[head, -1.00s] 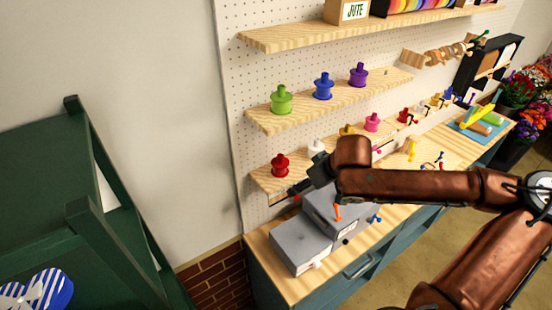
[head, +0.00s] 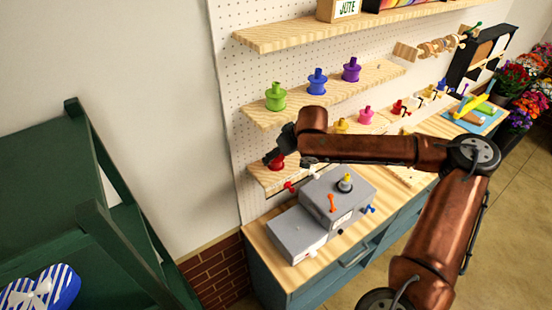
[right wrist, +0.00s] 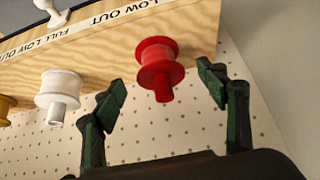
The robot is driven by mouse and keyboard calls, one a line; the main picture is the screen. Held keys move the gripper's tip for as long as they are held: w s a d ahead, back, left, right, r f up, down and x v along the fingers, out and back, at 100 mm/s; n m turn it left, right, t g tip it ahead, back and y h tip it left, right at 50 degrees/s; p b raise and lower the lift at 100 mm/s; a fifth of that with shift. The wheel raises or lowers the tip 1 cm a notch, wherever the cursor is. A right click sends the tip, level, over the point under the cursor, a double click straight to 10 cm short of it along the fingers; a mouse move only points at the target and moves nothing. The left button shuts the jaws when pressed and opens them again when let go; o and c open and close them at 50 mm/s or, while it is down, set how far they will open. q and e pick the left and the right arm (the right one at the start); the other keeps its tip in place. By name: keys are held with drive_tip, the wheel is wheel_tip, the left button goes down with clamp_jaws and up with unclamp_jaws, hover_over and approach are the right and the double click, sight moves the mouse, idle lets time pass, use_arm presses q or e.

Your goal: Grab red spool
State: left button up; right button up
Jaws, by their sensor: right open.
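The red spool (head: 277,163) stands at the left end of the lower wooden shelf in the head view, partly covered by my right gripper (head: 275,156). In the right wrist view the red spool (right wrist: 160,62) shows between and a little beyond the two dark green fingertips of my right gripper (right wrist: 163,84). The fingers are open, one on each side of it, with visible gaps; I see no contact. My left gripper is not in view.
A white spool (right wrist: 58,90) sits beside the red one, near a fingertip. Green (head: 275,96), blue (head: 317,82) and purple (head: 351,69) spools stand on the shelf above (head: 300,101). Grey boxes (head: 297,236) sit on the workbench below. A green structure (head: 45,165) stands at left.

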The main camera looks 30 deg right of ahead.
drive_tip(key=x, duration=0.2)
drive_tip(key=shift+w+f, duration=0.2)
drive_tip(key=shift+f, duration=0.1)
drive_tip(key=shift+s+f, duration=0.1)
drive_tip(key=shift+s, duration=0.1)
drive_tip(key=shift+c, duration=0.4)
drive_tip(key=c, duration=0.8)
drive_tip(key=shift+w, duration=0.1)
drive_tip(key=c, duration=0.4)
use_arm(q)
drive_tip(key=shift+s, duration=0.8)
